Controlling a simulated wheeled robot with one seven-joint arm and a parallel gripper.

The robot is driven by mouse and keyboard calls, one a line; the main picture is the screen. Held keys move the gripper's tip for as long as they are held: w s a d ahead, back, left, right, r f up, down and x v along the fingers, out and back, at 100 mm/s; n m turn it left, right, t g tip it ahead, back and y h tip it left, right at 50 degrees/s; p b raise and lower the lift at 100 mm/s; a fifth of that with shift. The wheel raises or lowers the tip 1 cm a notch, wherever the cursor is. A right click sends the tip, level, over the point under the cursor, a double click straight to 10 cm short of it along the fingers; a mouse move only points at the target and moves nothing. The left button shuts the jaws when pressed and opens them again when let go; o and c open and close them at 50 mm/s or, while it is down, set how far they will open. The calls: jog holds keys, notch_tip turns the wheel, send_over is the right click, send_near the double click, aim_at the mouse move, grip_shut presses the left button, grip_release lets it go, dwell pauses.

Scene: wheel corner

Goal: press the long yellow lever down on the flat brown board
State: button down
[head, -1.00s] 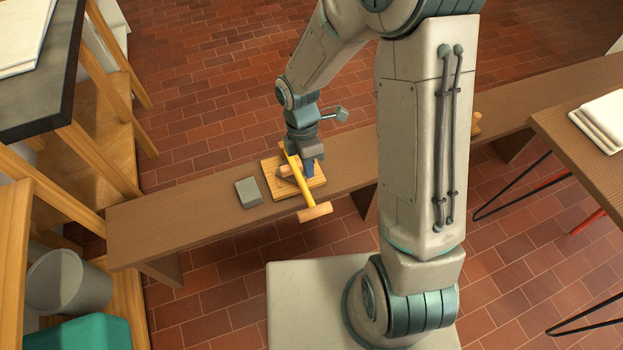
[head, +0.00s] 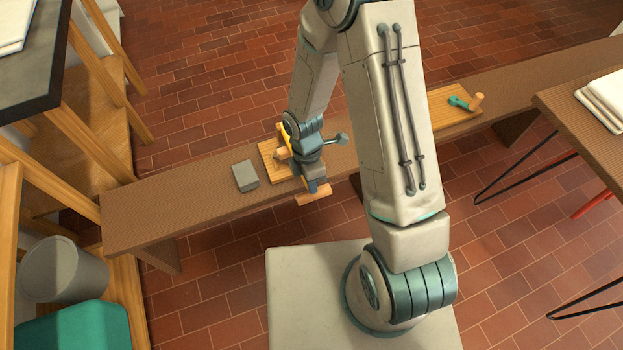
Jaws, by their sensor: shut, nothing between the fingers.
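The long yellow lever (head: 289,134) is mostly hidden behind my gripper and wrist. Its wooden cross handle (head: 309,199) sticks out past the near edge of the bench. The flat brown board (head: 270,163) lies on the bench and is partly covered by my wrist. My gripper (head: 319,189) is shut and empty, pointing down at the handle end of the lever. It overlaps the handle in the picture; I cannot tell whether it touches it.
A grey block (head: 245,175) sits on the long brown bench (head: 180,196), left of the board. A second board (head: 445,110) with a teal lever (head: 461,102) lies farther right on the bench. A table stands at the right, and wooden furniture and a grey bin (head: 65,270) at the left.

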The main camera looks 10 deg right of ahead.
jog(key=shift+s+f+b, duration=0.15)
jog(key=shift+f+b, duration=0.4)
jog(key=shift+f, duration=0.15)
jog(key=shift+s+d+f, duration=0.1)
jog(key=shift+s+f, duration=0.05)
jog(key=shift+f, duration=0.2)
jog(key=shift+s+b, duration=0.25)
jog(key=shift+b, duration=0.05)
jog(key=shift+f, duration=0.1)
jog(key=p+v, duration=0.6)
jog(key=v, duration=0.9)
jog(key=shift+w+r, duration=0.25)
